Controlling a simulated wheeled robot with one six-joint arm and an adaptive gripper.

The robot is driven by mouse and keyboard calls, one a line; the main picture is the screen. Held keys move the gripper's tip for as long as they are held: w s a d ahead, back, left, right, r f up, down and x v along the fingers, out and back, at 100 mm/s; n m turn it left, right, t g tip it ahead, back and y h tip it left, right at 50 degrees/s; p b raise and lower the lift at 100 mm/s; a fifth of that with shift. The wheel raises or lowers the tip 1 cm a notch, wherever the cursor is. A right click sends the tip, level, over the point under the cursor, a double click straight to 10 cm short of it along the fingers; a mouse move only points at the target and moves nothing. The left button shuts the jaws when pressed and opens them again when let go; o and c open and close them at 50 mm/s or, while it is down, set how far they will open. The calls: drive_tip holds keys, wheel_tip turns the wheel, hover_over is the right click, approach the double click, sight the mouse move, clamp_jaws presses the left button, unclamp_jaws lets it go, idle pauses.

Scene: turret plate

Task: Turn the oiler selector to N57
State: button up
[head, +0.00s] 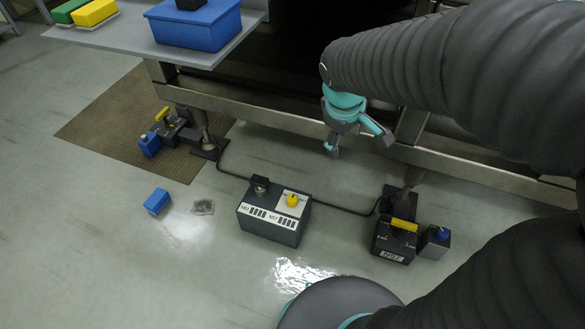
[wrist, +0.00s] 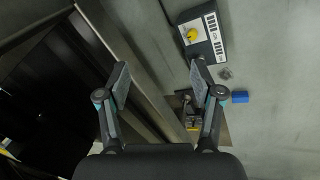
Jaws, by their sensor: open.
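A dark grey box (head: 272,228) stands on the floor with a yellow knob (head: 292,200) on a white plate and a dark knob (head: 260,184) to its left. Its front has printed labels and dark bars, too small to read surely. The wrist view shows the same box (wrist: 216,54) with its yellow knob (wrist: 192,35) at the upper right. I cannot tell for certain which control is the oiler selector or where it points. My gripper (head: 358,142) is open and empty, above the floor behind and right of the box, touching no knob. Its spread fingers (wrist: 160,73) also show in the wrist view.
A black box (head: 391,241) with a yellow handle stands at the right, beside a small blue-topped box (head: 435,240). A metal rail (head: 265,118) runs behind. A cable (head: 335,207) crosses the floor.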

drive_tip(key=w+a+f+n+g+h, duration=0.1)
drive_tip(key=w+a+f+n, duration=0.3)
drive_tip(key=f, duration=0.3)
drive_tip(key=w+a+f+n, duration=0.3)
drive_tip(key=w+a+f, duration=0.1)
drive_tip(key=f, duration=0.3)
drive_tip(key=n+h+b, duration=0.1)
drive_tip(key=n+b, duration=0.1)
drive_tip(key=n, duration=0.5)
approach(292, 199)
drive_tip(key=shift+h, duration=0.3)
drive_tip(key=x, duration=0.3)
drive_tip(key=b+x, duration=0.1)
drive_tip(key=x, duration=0.6)
drive_tip(key=shift+w+a+f, duration=0.1)
drive_tip(key=shift+a+f, duration=0.05)
drive_tip(key=shift+a, duration=0.1)
drive_tip(key=c, duration=1.1)
